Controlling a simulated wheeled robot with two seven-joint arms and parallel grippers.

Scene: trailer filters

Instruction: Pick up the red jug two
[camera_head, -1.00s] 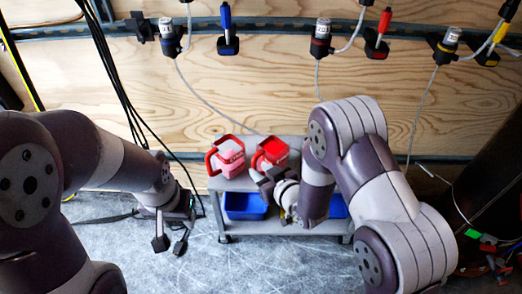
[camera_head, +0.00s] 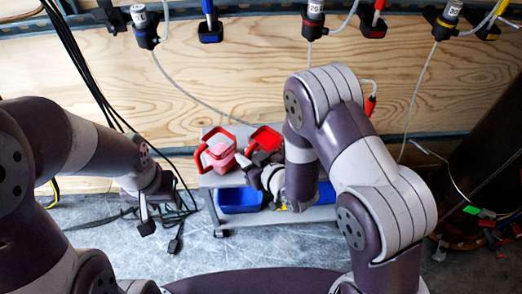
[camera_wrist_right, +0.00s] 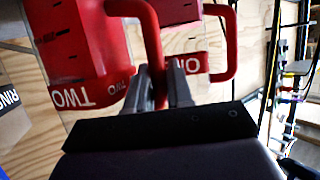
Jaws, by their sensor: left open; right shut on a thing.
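The red jug two (camera_head: 265,138) shows at the right side of the cart top. My left gripper (camera_head: 147,213) is open and empty, low to the left of the cart.
A second jug (camera_head: 220,158), pinkish with a red handle, stands on the left of the grey cart (camera_head: 207,180). A blue bin (camera_head: 240,200) sits on the lower shelf. A plywood wall (camera_head: 220,85) is behind. Cables hang at left; dark equipment (camera_head: 485,165) stands at right.

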